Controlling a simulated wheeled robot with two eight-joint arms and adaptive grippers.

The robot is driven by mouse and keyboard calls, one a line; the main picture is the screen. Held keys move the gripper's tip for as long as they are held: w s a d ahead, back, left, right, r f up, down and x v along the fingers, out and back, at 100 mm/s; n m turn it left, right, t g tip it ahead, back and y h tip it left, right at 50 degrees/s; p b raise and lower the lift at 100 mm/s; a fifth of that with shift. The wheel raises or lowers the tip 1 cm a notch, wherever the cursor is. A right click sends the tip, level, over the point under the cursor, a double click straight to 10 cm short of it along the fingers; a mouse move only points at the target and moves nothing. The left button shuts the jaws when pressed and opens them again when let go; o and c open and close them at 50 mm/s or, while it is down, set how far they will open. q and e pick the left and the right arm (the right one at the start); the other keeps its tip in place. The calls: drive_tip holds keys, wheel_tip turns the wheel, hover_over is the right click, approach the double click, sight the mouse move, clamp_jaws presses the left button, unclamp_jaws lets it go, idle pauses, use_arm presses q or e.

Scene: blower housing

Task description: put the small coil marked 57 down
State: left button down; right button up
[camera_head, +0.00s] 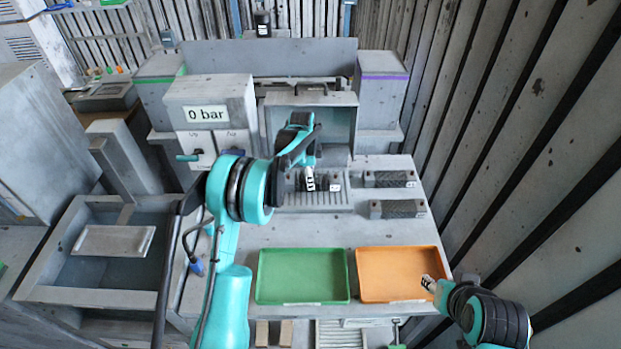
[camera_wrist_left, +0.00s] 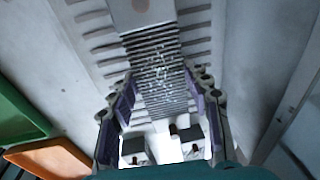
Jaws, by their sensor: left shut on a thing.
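My left gripper (camera_head: 310,180) is over the slotted rack (camera_head: 315,204) in front of the open housing. It is shut on a dark finned coil (camera_head: 323,184), which lies low at the rack; I cannot tell whether it touches it. In the left wrist view the coil's ribbed body (camera_wrist_left: 158,75) runs between the purple-padded fingers of the left gripper (camera_wrist_left: 160,100). Its number is not readable. My right gripper (camera_head: 430,284) is at the right edge of the orange tray, too small to tell open from shut.
Two other finned coils (camera_head: 390,179) (camera_head: 397,208) lie on the bench right of the rack. A green tray (camera_head: 303,250) and an orange tray (camera_head: 398,252) stand at the front, both empty. A box reading 0 bar (camera_head: 205,114) stands left of the housing.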

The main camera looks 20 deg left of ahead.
use_arm(q)
drive_tip(key=shift+f, duration=0.2)
drive_tip(key=c, duration=0.7)
unclamp_jaws()
drive_tip(key=shift+r, duration=0.1)
